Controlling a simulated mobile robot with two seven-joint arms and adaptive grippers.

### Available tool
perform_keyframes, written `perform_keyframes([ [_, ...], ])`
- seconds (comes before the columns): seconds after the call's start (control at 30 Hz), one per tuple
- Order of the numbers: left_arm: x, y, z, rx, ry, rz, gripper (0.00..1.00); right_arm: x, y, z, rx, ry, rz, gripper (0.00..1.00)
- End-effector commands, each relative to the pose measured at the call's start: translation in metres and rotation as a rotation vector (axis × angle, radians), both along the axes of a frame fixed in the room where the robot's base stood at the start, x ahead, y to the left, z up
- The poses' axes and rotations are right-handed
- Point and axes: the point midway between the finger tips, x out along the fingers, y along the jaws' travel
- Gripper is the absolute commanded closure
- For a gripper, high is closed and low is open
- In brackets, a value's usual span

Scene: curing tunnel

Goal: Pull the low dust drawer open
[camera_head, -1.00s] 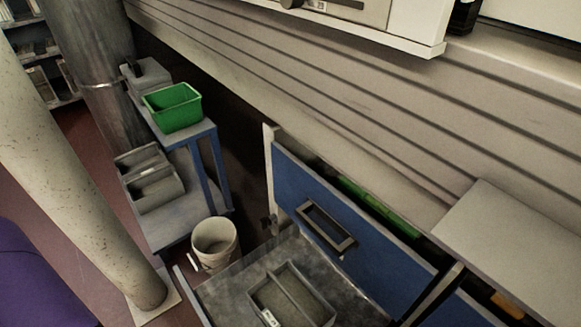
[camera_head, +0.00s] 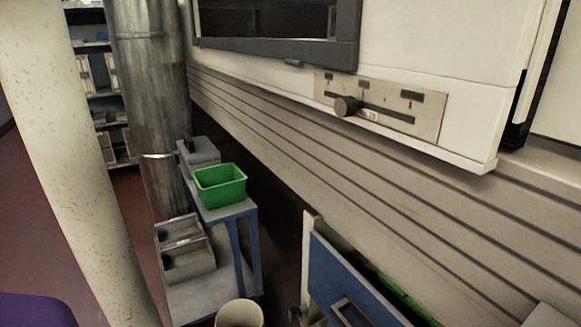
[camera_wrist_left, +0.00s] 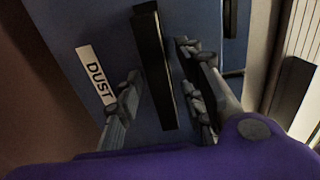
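In the left wrist view, the dust drawer's blue front (camera_wrist_left: 95,25) fills the middle and carries a white label (camera_wrist_left: 96,75) reading DUST. A long black handle bar (camera_wrist_left: 155,65) stands on it. My left gripper (camera_wrist_left: 160,85) is open, with one finger on each side of the bar; whether either finger touches it I cannot tell. In the head view, a blue drawer front (camera_head: 345,282) with a handle (camera_head: 350,313) is cut off by the bottom edge; I cannot tell whether it is the same drawer. My right gripper is not in view.
A blue trolley (camera_head: 240,212) with a green bin (camera_head: 220,186) and grey boxes (camera_head: 185,250) stands left of the drawers. A white bucket (camera_head: 240,314) is beside it. A pale pillar (camera_head: 60,130) is at left. A slider panel (camera_head: 380,105) is above the slatted wall.

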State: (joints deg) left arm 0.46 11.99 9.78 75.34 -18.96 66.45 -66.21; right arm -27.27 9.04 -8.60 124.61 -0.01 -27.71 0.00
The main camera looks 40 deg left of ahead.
Motion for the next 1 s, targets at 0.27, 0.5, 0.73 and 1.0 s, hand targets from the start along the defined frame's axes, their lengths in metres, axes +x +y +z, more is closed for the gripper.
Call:
perform_keyframes([
  [0.27, -0.021, 0.008, -0.001, 0.002, 0.007, 0.002, 0.64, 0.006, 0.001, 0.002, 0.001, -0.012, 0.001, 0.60],
  [0.5, -0.070, 0.025, -0.001, 0.003, 0.009, 0.002, 0.64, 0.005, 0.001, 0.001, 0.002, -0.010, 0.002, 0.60],
  [0.73, -0.104, 0.038, -0.001, 0.001, 0.006, 0.001, 0.64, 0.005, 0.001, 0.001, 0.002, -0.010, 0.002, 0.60],
  [1.0, -0.116, 0.042, 0.000, 0.001, 0.003, 0.001, 0.64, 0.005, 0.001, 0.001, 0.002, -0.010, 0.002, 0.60],
])
